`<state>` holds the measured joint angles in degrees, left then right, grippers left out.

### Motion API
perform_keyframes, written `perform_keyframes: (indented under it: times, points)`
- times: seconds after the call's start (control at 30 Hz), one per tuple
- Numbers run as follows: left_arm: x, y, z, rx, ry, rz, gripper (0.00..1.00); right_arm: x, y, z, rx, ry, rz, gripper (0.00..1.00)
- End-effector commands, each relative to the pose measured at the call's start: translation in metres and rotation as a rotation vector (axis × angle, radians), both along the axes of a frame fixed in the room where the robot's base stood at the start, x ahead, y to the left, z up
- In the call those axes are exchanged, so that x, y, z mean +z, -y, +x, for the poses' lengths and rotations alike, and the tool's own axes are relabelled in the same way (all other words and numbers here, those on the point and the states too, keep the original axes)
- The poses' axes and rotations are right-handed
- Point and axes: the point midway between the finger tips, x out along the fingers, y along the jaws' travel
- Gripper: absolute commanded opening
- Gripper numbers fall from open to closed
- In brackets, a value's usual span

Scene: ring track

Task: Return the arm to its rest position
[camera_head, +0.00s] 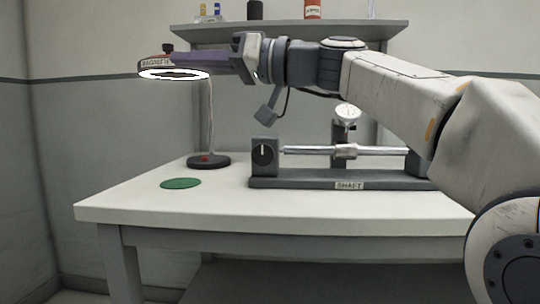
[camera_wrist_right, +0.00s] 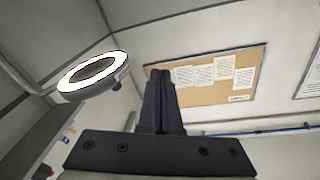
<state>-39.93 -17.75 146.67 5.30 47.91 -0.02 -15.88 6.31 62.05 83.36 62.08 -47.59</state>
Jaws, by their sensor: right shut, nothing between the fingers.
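My right arm comes in from the right, high above the table. Its right gripper (camera_head: 180,62) points left, with its dark purple fingers together and empty. In the right wrist view the closed fingers (camera_wrist_right: 160,75) point up the middle of the picture. In the head view the fingertips overlap the magnifier lamp's head (camera_head: 172,74), a disc with a lit white ring. In the right wrist view the lamp's ring (camera_wrist_right: 92,72) is left of the fingers, with a gap between. My left gripper is not in view.
The white table (camera_head: 130,207) bears a green disc (camera_head: 180,183), the lamp's dark base (camera_head: 209,161) and a shaft fixture (camera_head: 300,183) with a dial gauge (camera_head: 347,113). A shelf (camera_head: 225,33) with small containers is behind. A cork board (camera_wrist_right: 215,85) hangs on a wall. The table's left front is clear.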

Motion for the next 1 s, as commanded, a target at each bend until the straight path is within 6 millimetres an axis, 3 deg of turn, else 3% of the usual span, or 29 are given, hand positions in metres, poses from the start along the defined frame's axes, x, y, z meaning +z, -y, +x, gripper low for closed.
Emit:
perform_keyframes:
  times: [0.17,0.27,0.43,0.6,0.7,0.8,1.0]
  points:
    - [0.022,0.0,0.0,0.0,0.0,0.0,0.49,-0.051,-0.015,-0.002,-0.024,-0.169,-0.154,0.0]
    - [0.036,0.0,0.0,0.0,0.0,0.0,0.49,-0.096,-0.02,-0.011,-0.046,-0.285,-0.28,0.0]
    - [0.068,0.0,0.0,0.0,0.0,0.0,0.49,-0.199,-0.007,-0.054,-0.099,-0.506,-0.587,0.0]
    - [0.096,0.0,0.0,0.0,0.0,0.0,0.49,-0.293,0.04,-0.117,-0.16,-0.639,-0.913,0.0]
    - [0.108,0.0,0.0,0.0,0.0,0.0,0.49,-0.332,0.074,-0.15,-0.188,-0.669,-1.072,0.0]
    - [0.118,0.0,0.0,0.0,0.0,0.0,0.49,-0.36,0.106,-0.178,-0.211,-0.677,-1.203,0.0]
    - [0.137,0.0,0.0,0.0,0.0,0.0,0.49,-0.396,0.167,-0.223,-0.24,-0.651,-1.421,0.0]
